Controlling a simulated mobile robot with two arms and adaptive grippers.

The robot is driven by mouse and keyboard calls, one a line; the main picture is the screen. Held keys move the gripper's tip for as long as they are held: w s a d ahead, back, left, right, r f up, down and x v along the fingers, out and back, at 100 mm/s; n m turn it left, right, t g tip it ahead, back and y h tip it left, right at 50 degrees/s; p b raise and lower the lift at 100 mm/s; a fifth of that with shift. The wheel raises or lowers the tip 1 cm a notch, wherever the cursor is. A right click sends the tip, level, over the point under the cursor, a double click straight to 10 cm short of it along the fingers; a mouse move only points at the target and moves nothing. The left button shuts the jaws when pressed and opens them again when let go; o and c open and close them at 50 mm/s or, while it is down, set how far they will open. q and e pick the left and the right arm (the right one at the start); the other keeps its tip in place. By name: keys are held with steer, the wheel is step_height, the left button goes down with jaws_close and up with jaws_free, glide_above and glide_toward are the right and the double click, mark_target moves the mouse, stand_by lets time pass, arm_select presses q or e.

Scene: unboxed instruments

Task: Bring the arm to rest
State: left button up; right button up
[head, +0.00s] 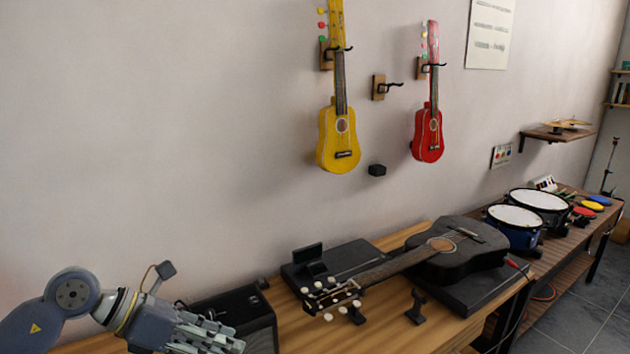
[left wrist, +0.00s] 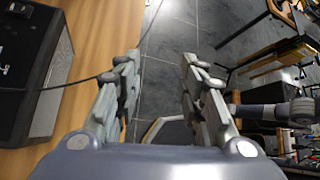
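My left gripper (head: 215,338) is at the lower left of the head view, over the near end of the wooden table (head: 388,333). In the left wrist view my left gripper (left wrist: 160,82) has its two fingers spread apart, with only grey floor (left wrist: 172,60) between them. It holds nothing. A black box, like an amplifier (head: 250,312), stands on the table just beside the gripper; the box also shows in the left wrist view (left wrist: 30,70). My right gripper does not show clearly in either view.
A black guitar (head: 455,262) lies on a black case (head: 490,292) along the table. Yellow (head: 338,140) and red (head: 428,135) ukuleles hang on the wall, with an empty hook (head: 380,87) between them. Drums (head: 515,225) stand farther right. A thin cable (left wrist: 75,84) crosses the table edge.

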arm_select(q)
steer(key=d+r+n+t+h, duration=0.6)
steer(key=d+r+n+h, duration=0.2)
steer(key=d+r+h, duration=0.15)
steer(key=w+a+n+t+y, duration=0.4)
steer(key=a+n+t+y, duration=0.55)
steer(key=n, duration=0.75)
steer(key=s+a+f+n+g+y, duration=0.1)
steer(key=s+a+f+n+y, duration=0.15)
steer(key=f+n+y, duration=0.45)
steer(key=s+a+f+n+g+y, duration=0.1)
steer(key=a+f+n+g+y, duration=0.2)
steer(key=f+n, duration=0.45)
steer(key=s+d+f+n+g, duration=0.1)
steer(key=s+f+n+g, duration=0.3)
steer(key=s+f+g, duration=1.25)
steer(key=s+f+t, duration=0.1)
steer(key=s+f, duration=0.2)
steer(key=f, duration=0.7)
steer(key=s+f+t, duration=0.2)
steer(key=s+f, duration=0.1)
steer(key=f, duration=0.7)
steer(key=s+f+t, duration=0.1)
steer(key=s+f, duration=0.2)
steer(key=f, duration=0.7)
steer(key=s+a+f+g, duration=0.1)
steer(key=s+a+f, duration=0.2)
steer(key=s+f, duration=1.3)
steer(key=shift+s+f, duration=0.15)
steer(key=shift+s, duration=0.35)
